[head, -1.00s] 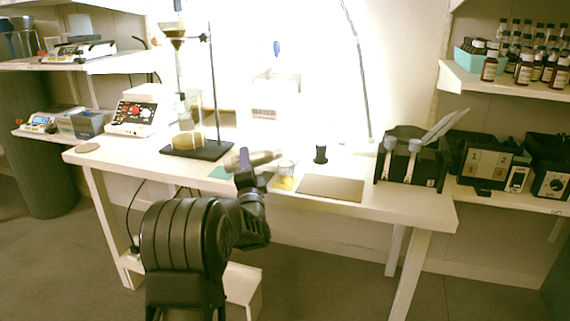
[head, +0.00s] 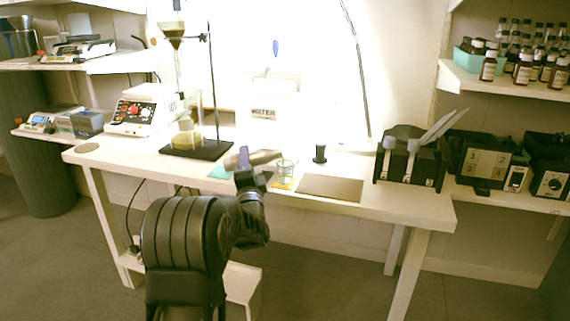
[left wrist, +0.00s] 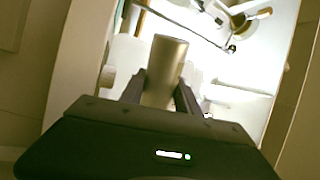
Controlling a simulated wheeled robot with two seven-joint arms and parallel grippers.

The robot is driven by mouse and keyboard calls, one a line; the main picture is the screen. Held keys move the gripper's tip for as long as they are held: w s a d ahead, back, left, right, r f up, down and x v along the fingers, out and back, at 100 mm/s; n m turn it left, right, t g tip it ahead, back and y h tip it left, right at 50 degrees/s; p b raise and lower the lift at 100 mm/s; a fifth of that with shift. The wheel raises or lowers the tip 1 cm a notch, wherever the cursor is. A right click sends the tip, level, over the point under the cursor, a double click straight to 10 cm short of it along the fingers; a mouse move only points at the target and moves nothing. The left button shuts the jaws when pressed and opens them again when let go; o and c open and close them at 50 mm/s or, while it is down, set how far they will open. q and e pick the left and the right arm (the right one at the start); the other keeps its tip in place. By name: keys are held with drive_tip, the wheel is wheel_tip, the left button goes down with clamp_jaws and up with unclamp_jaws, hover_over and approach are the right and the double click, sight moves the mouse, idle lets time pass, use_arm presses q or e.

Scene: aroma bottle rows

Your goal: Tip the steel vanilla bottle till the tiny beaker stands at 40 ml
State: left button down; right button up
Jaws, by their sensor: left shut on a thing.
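The steel bottle (head: 265,157) lies almost level in the head view, its right end near the top of the beaker. My left gripper (head: 245,162) is shut on it. In the left wrist view the bottle (left wrist: 165,70) stands out between the two fingers. The small clear beaker (head: 286,168) stands on the bench just right of and below the bottle's end, with a yellow patch (head: 283,185) at its foot. I cannot read the beaker's level, and no pouring stream can be made out. My right gripper is out of view.
A brown mat (head: 330,187) lies right of the beaker, and a small black cylinder (head: 320,153) stands behind it. A stand with a dark base (head: 197,150) and glassware is at the left. A black rack (head: 410,165) stands at the bench's right end.

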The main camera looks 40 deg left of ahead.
use_arm(q)
drive_tip(key=shift+r+m+t+p, duration=0.3)
drive_tip(key=shift+r+m+p, duration=0.1)
drive_tip(key=shift+p, duration=0.05)
idle(1.6)
idle(0.4)
drive_tip(key=shift+f+n+b, duration=0.65)
drive_tip(key=shift+n+b, duration=0.05)
drive_tip(key=shift+b, duration=0.2)
drive_tip(key=shift+f+n+g+b, duration=0.45)
drive_tip(key=shift+n+g+b, duration=0.2)
drive_tip(key=shift+n, duration=0.35)
drive_tip(key=n, duration=0.1)
drive_tip(key=n+g, duration=0.1)
drive_tip(key=n, duration=0.1)
drive_tip(key=d+r+n+y, duration=0.1)
drive_tip(key=shift+w+n, duration=0.4)
drive_tip(key=shift+w+d+r+n+g, duration=0.1)
drive_tip(key=shift+n+g, duration=0.2)
drive_tip(key=shift+n, duration=0.3)
drive_tip(key=shift+w+d+r+n+g, duration=0.1)
drive_tip(key=shift+n+g, duration=0.15)
drive_tip(key=shift+n, duration=0.35)
